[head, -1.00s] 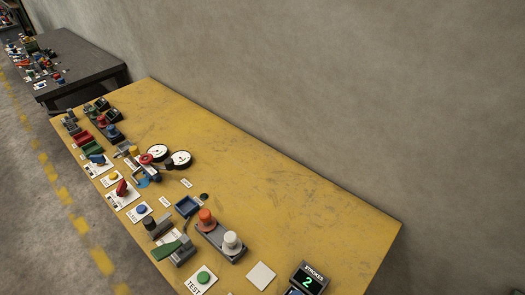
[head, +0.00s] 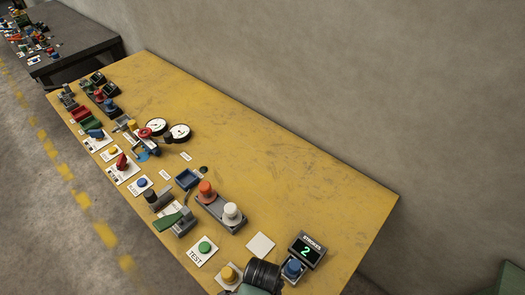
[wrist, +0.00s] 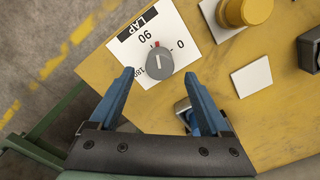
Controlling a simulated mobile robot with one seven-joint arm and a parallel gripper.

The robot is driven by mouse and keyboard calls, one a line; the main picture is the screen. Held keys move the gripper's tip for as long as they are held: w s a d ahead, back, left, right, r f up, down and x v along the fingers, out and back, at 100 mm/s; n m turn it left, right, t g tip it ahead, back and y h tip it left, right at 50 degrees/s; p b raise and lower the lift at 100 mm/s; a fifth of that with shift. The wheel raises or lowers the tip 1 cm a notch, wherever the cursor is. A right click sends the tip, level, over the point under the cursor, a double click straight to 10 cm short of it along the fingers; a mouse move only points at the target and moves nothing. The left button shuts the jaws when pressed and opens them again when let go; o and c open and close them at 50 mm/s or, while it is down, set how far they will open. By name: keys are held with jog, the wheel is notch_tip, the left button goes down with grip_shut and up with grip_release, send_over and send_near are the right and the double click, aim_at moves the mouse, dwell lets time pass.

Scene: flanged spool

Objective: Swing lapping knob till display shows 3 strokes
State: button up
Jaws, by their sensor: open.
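The lapping knob (wrist: 159,68) is a grey round dial with a red mark, on a white plate (wrist: 178,24) labelled LAP with 0, 90 and a partly covered 180. In the wrist view the red mark points between 90 and 0. My gripper (wrist: 159,76) is open, its blue fingers seen on either side of the knob's lower part; I cannot tell whether they touch it. The STROKES display (head: 307,250) reads 2 in green in the head view. The knob itself does not show in the head view, where my dark wrist (head: 263,274) enters at the bottom.
A blue knob (head: 292,269) sits just before the display. A yellow button (head: 229,274), a green TEST button (head: 204,247) and a blank white card (head: 260,245) are close by. Several other controls line the yellow table (head: 300,190); its back right is clear.

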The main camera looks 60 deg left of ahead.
notch_tip(320, 180, up, 8)
dwell(0.4)
dwell(1.4)
jog(key=f+n, duration=0.2)
jog(key=f, duration=0.2)
jog(key=f+n, duration=0.2)
jog(key=f, duration=0.2)
jog(key=f+n, duration=0.1)
jog(key=f, duration=0.3)
jog(key=shift+s+f+n, duration=0.25)
jog(key=shift+f+n, duration=0.15)
jog(key=shift+c, duration=0.2)
grip_shut()
